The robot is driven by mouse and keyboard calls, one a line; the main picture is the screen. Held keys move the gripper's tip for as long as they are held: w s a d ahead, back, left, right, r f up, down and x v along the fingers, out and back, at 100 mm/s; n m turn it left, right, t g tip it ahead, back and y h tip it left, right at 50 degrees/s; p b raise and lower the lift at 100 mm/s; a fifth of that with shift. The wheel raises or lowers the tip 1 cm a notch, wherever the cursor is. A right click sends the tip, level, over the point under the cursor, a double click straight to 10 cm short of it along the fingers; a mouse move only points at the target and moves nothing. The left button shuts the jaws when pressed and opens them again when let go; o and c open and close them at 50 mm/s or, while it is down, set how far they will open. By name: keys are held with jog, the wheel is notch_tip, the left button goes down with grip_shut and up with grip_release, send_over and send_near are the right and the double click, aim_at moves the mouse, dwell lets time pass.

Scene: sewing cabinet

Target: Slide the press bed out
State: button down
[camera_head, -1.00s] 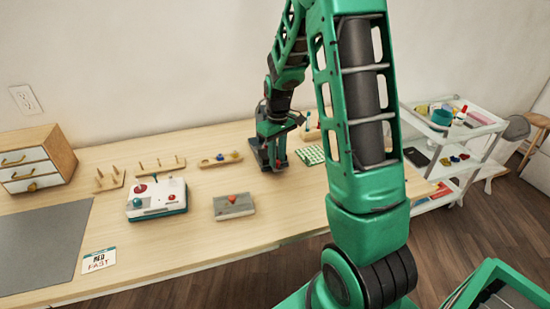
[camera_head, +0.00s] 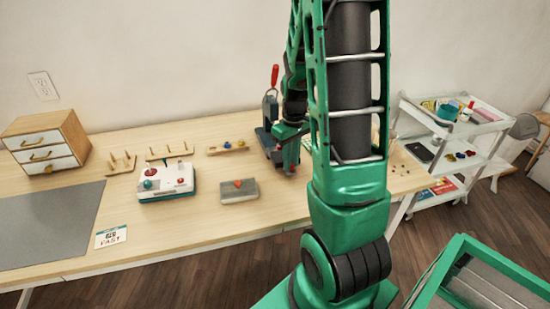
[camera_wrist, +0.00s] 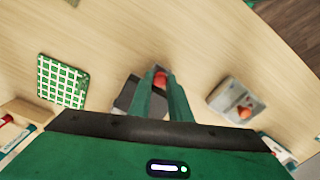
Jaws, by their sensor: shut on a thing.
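The press (camera_head: 268,138) stands on the table, dark grey with an upright red-handled lever (camera_head: 275,76). My gripper (camera_head: 291,172) is low at its front right side, and my arm hides part of the press. In the wrist view, my gripper (camera_wrist: 160,80) is shut on a small red knob (camera_wrist: 160,76), apparently the pull of the press bed. A dark grey plate (camera_wrist: 128,92), likely part of the press or its bed, lies just left of the fingers. The fingers hide how the knob joins it.
A grey block with a red knob (camera_head: 240,193) lies left of my gripper. A white control box (camera_head: 166,184), peg racks and a drawer cabinet (camera_head: 46,143) stand farther left. A green checked piece (camera_wrist: 62,82) lies nearby. Bare table lies in front.

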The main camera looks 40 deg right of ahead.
jog(key=shift+s+a, duration=0.15)
jog(key=shift+a, duration=0.05)
jog(key=c, duration=1.9)
grip_release()
notch_tip(320, 180, up, 11)
jog(key=shift+f, duration=0.15)
jog(key=s+a+r+m, duration=0.1)
jog(key=s+a+m, duration=0.1)
jog(key=s, duration=0.4)
jog(key=s+a+r+m, duration=0.1)
jog(key=s+a+m, duration=0.1)
jog(key=s+a, duration=0.3)
jog(key=s+a+r+m, duration=0.1)
jog(key=s+a, duration=0.2)
jog(key=s, duration=0.4)
jog(key=shift+s+a+m, duration=0.15)
jog(key=shift+a+m, duration=0.2)
jog(key=shift+m, duration=0.05)
